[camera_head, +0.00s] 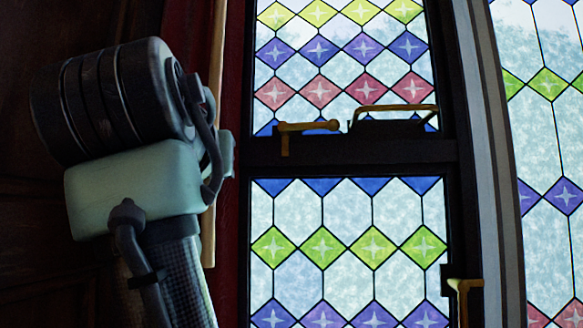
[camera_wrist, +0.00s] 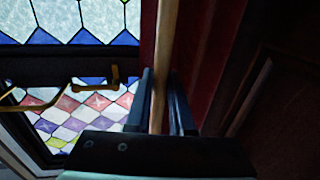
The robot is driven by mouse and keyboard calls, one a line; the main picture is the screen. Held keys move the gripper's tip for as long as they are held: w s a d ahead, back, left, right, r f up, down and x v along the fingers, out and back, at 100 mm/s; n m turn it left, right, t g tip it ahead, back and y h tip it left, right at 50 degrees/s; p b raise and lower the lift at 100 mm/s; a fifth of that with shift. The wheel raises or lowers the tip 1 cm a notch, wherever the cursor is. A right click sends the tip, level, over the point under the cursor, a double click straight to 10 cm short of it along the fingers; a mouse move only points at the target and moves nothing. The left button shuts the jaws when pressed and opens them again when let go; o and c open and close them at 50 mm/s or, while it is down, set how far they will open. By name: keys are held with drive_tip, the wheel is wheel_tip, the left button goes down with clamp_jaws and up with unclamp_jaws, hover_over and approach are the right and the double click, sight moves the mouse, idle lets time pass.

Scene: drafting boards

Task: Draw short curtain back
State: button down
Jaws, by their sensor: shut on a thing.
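The curtain (camera_wrist: 208,60) is dark red and hangs beside the stained-glass window. In the head view it shows as a narrow red band (camera_head: 232,200) left of the window frame. A long, thin tan rod (camera_wrist: 165,35) runs along the curtain. It also shows in the head view (camera_head: 208,240), partly hidden by my arm. My gripper (camera_wrist: 160,78) is shut on this rod, with one dark finger on each side. In the head view my wrist hides the fingers. How the rod joins the curtain cannot be told.
The window (camera_head: 345,215) has coloured diamond panes in a dark frame. A brass latch (camera_head: 300,127) and a brass handle (camera_head: 395,108) stand out from its crossbar. Another brass fitting (camera_head: 464,287) is lower right. Dark wood panelling (camera_head: 35,240) fills the left.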

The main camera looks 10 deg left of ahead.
drive_tip(key=shift+a+f, duration=0.1)
drive_tip(key=shift+a, duration=0.75)
drive_tip(key=c, duration=0.8)
unclamp_jaws()
drive_tip(key=shift+w, duration=0.25)
drive_tip(key=shift+s, duration=0.15)
drive_tip(key=b+v, duration=0.6)
drive_tip(key=v, duration=0.7)
drive_tip(key=shift+d+b, duration=0.1)
drive_tip(key=shift+b, duration=0.3)
